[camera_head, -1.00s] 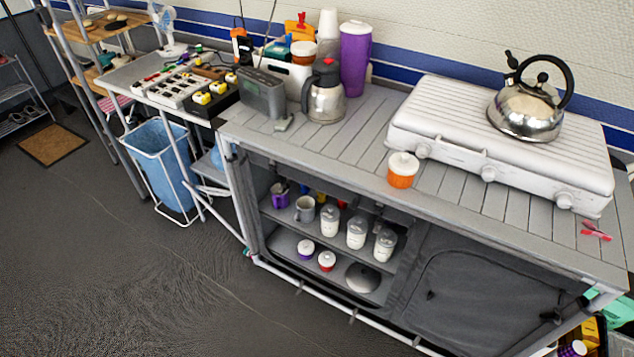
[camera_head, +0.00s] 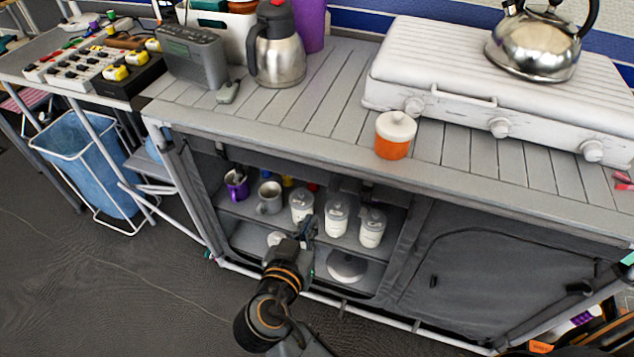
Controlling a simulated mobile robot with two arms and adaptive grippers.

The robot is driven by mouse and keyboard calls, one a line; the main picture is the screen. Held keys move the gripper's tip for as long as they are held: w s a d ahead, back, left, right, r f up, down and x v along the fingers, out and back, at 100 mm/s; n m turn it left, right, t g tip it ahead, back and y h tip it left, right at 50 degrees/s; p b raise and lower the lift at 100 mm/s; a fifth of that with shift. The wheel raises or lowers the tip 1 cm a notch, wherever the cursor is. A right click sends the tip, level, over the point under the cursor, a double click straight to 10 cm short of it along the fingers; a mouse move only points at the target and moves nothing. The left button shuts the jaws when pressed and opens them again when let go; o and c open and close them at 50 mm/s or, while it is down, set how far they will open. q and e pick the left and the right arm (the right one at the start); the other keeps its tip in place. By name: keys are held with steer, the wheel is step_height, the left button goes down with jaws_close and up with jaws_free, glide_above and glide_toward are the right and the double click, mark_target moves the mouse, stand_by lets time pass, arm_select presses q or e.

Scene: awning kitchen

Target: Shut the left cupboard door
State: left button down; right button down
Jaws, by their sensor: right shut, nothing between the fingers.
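The grey camp cupboard stands below the slatted worktop. Its left compartment is open, showing two shelves (camera_head: 240,208) with mugs and jars. Grey material (camera_head: 192,195) hangs at the left edge of the opening; I cannot tell clearly whether this is the left door. The right door (camera_head: 490,275) is a grey fabric panel and covers its compartment. My right gripper (camera_head: 307,230) is shut and empty in front of the open left compartment, hiding part of the lower shelf. My left gripper is not in view.
A purple mug (camera_head: 236,184), a grey mug (camera_head: 269,198) and several white jars stand on the upper shelf. A lid (camera_head: 347,266) lies on the lower shelf. A blue bin (camera_head: 88,165) stands left of the cupboard. The floor in front is clear.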

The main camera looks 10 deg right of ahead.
step_height(320, 180, up, 3)
steer(key=d+m, duration=0.1)
steer(key=m, duration=0.1)
glide_toward(337, 177)
steer(key=shift+h, duration=0.4)
steer(key=x, duration=0.5)
steer(key=shift+w+a+f, duration=0.15)
steer(key=shift+w+f, duration=0.05)
steer(key=shift+w, duration=0.15)
